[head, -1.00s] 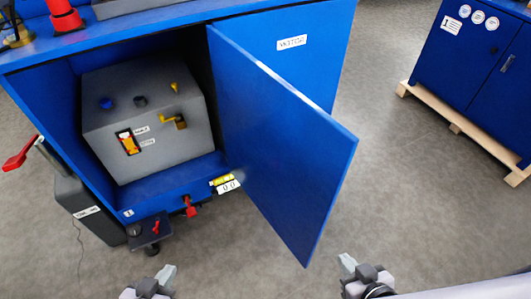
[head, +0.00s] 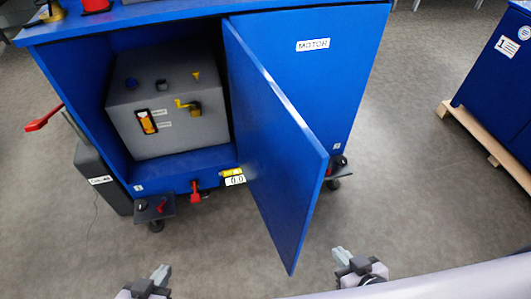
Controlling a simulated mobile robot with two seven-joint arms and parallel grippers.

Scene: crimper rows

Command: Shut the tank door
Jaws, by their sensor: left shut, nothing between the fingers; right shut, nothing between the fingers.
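The tank door (head: 272,140) is a blue panel on the front of a blue cabinet. It stands open, swung out toward me, hinged at the right side of the tank opening. Inside the opening sits a grey tank (head: 168,100) with a gauge and a yellow valve. My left gripper (head: 161,274) is shut and empty at the bottom of the head view, left of the door. My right gripper (head: 342,255) is shut and empty at the bottom, right of the door's lower corner. Neither gripper touches the door.
A fixed blue panel labelled MOTOR (head: 313,45) is right of the door. A red lever (head: 44,118) sticks out at the left above a grey box (head: 100,176). A red valve (head: 195,193) hangs below the opening. Another blue cabinet (head: 500,75) stands on a pallet at right. The floor between is clear.

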